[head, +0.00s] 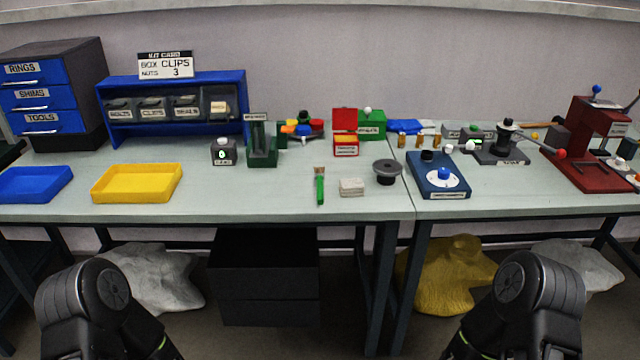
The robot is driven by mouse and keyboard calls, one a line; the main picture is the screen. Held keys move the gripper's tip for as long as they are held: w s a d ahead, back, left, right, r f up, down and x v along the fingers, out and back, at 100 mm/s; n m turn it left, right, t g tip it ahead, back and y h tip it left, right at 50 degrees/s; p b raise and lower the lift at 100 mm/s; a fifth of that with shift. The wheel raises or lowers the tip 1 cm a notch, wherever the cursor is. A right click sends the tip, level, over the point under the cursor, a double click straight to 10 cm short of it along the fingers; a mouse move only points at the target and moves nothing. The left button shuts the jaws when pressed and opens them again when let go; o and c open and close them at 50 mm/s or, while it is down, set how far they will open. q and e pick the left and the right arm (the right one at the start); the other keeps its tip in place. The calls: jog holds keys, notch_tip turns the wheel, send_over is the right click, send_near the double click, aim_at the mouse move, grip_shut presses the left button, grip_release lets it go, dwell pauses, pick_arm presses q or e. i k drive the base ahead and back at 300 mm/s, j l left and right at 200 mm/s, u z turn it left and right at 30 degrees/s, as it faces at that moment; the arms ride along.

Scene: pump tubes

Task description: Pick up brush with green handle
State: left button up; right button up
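The brush with the green handle (320,188) lies on the light table top, near its front edge and a little right of the middle. Its green handle points toward me and its brownish bristle end points away. Nothing covers it. Only dark links of my two arms show at the bottom left and bottom right, below the table's front edge. Neither of my grippers can be made out, and nothing of mine touches the brush.
A pale block stack (352,186) and a dark round flanged part (387,171) stand right of the brush. A green stand (262,150) and a red box (345,146) stand behind it. A yellow tray (137,196) sits left. The table between tray and brush is clear.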

aim_at(319, 171)
jog(key=i+l, duration=0.2)
jog(key=i, duration=0.15)
jog(key=i+l, duration=0.2)
jog(key=i, duration=0.15)
jog(key=i+l+u, duration=0.15)
jog(key=i+u, duration=0.15)
jog(key=u, duration=0.95)
